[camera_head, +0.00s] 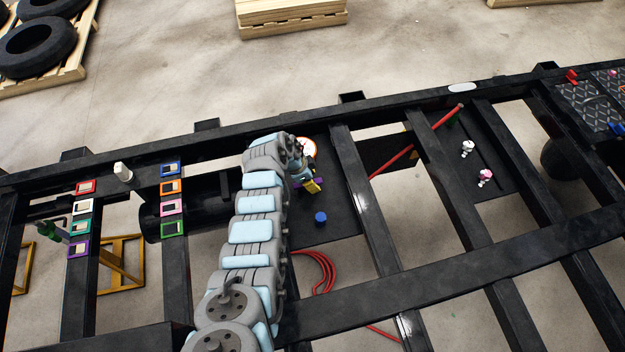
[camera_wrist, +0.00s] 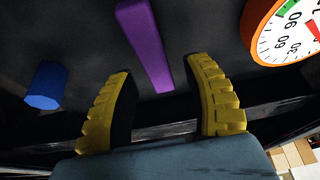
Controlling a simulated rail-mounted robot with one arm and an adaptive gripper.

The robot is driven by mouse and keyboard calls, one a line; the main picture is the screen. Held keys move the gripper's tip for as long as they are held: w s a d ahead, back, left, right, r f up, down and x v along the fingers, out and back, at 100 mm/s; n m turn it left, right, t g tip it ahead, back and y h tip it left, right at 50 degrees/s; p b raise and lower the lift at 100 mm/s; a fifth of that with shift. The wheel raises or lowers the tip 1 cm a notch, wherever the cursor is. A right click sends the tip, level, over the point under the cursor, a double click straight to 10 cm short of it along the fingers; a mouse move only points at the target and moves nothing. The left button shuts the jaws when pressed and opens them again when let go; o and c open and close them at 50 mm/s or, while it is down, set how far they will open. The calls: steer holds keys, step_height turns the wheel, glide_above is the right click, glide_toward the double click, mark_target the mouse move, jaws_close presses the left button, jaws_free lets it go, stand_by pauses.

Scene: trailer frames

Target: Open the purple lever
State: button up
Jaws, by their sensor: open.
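The purple lever (camera_wrist: 146,45) is a long flat bar on a dark plate in the wrist view. It runs from the top edge down to a lower end that shows between my fingers. My gripper (camera_wrist: 160,78) is open, with one yellow ridged finger on each side of that end. I see a gap between the lever and both fingers; how far the tips are from the plate I cannot tell. In the head view my gripper (camera_head: 312,186) is over the dark plate, and only small bits of purple show beside it, mostly hidden.
A blue knob (camera_wrist: 47,86) stands left of the lever in the wrist view, also seen in the head view (camera_head: 320,218). An orange-rimmed gauge (camera_wrist: 287,30) is at the upper right. Dark frame beams (camera_head: 365,200) surround the plate. A red bar (camera_head: 432,130) lies further right.

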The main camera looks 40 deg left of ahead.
steer(key=shift+f, duration=0.15)
jaws_close()
